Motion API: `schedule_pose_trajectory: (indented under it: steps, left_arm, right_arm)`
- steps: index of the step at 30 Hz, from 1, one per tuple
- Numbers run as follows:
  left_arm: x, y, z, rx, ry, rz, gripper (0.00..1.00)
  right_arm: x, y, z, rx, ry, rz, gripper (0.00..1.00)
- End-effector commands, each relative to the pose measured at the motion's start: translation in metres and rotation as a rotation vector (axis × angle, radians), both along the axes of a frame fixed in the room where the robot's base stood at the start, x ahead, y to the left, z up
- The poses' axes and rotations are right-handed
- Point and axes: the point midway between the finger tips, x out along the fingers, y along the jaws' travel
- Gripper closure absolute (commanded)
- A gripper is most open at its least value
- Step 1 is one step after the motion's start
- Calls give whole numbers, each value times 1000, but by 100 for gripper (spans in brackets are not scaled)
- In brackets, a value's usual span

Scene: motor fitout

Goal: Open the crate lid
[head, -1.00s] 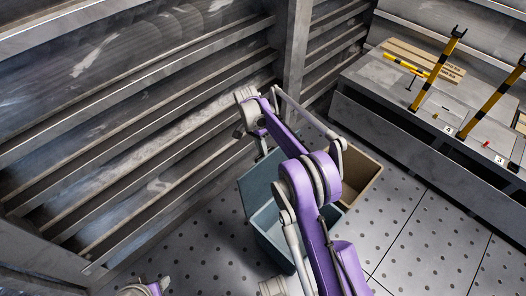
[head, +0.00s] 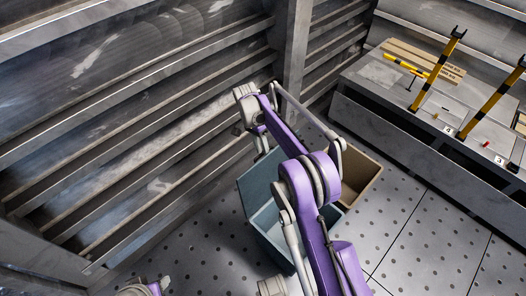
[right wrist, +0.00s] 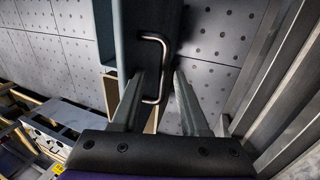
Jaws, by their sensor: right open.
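The blue-grey crate (head: 268,226) stands on the floor in the head view, partly hidden behind my right arm. Its lid (head: 256,185) is raised, standing steeply at the crate's left side, and the crate's inside shows. In the right wrist view the lid (right wrist: 128,40) carries a metal bar handle (right wrist: 165,60). My right gripper (right wrist: 160,80) is open, with one finger on each side of the handle; I cannot tell if either touches it. In the head view my right gripper (head: 260,146) is at the lid's upper edge.
A tan bin (head: 361,180) stands just right of the crate. A ribbed metal wall (head: 130,120) runs close on the left. A grey bench (head: 400,125) with yellow-black stands is at the right. The perforated floor (head: 430,240) is clear at the front right.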

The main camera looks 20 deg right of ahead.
Motion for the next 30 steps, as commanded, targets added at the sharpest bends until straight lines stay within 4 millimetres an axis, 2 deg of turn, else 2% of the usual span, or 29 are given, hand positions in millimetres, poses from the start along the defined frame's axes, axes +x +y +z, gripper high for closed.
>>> schedule_pose_trajectory:
  steps: [6, 12, 18, 26, 30]
  left_arm:
    - [-1, 0, 13, 0, -4, 0, 50]
    - [-2, 0, 21, 0, -7, 0, 50]
    - [-2, 0, 24, 0, -8, 0, 50]
    - [-2, 0, 23, 0, -8, 0, 50]
    - [-2, 0, 22, 0, -8, 0, 50]
  right_arm:
    - [13, 6, 46, 0, 0, 0, 55]
    - [23, 10, 76, 0, 0, 0, 55]
    - [27, 12, 88, 0, 0, 0, 55]
    - [27, 12, 89, 0, 0, 0, 55]
    - [26, 11, 89, 0, 1, 0, 77]
